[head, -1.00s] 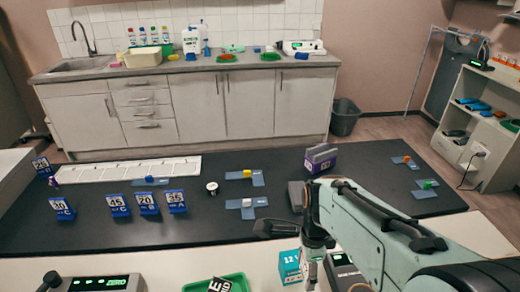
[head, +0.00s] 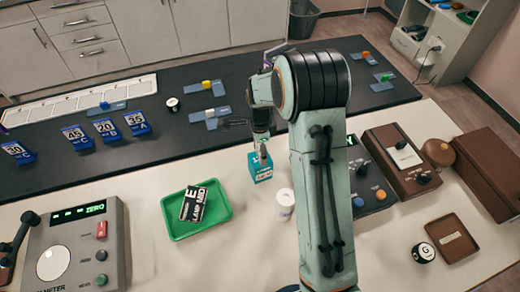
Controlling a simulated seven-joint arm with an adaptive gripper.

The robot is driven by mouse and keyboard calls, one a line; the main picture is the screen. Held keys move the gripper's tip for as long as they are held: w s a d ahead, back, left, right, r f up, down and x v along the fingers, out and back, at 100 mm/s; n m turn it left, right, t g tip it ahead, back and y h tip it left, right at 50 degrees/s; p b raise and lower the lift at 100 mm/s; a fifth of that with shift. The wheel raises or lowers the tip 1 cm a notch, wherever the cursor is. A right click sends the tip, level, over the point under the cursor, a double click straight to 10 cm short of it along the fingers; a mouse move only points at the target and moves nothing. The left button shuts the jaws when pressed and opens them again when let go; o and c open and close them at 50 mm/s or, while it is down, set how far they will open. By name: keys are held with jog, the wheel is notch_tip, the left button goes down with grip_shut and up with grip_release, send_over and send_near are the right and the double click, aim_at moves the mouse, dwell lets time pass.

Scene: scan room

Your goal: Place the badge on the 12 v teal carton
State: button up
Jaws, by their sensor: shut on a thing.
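The 12 V teal carton (head: 262,172) stands on the white bench, left of my forearm. My gripper (head: 263,150) points down right at the top of the carton, overlapping it in this view. It is shut on a small pale piece, the badge (head: 264,157), which shows only as a thin whitish strip with a little colour. I cannot tell whether the badge touches the carton.
A green tray (head: 222,225) with a black-and-white lettered block lies left of the carton. A white jar (head: 285,204) stands close in front of it. A grey meter (head: 72,250) stands at left, brown and blue instruments at right. The front middle is clear.

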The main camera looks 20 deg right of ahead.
jog(key=shift+f, duration=0.15)
jog(key=o, duration=1)
